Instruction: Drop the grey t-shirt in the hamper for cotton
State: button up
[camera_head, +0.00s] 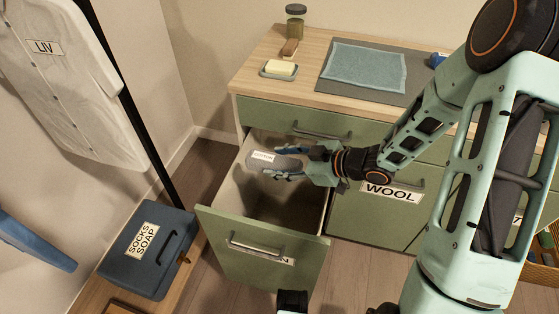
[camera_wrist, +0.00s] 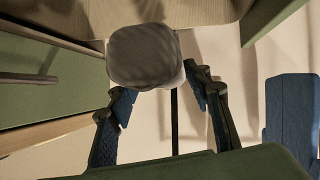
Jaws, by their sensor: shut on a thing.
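A grey bundle with a small white label, the grey t-shirt (camera_head: 288,164), is in my gripper (camera_head: 292,165). In the wrist view the t-shirt (camera_wrist: 146,58) is a rounded grey fold at the tips of my gripper (camera_wrist: 162,92). The hamper's front label is mostly hidden by its handle; only a final "N" shows. The part of the hamper's inside that shows looks empty.
A closed compartment labelled WOOL (camera_head: 391,191) is right of the hamper. The wooden counter (camera_head: 262,54) above holds a soap dish (camera_head: 279,70), a jar (camera_head: 295,22) and a folded blue cloth (camera_head: 365,68). A dark SOCKS SOAP box (camera_head: 160,275) and hanging white shirt (camera_head: 62,85) are at left.

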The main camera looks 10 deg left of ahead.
notch_tip(320, 180, down, 10)
jog(key=b, duration=0.7)
jog(key=shift+f, duration=0.15)
jog(key=o, duration=1.5)
jog(key=shift+r+p, duration=3.6)
jog(key=shift+r, duration=0.45)
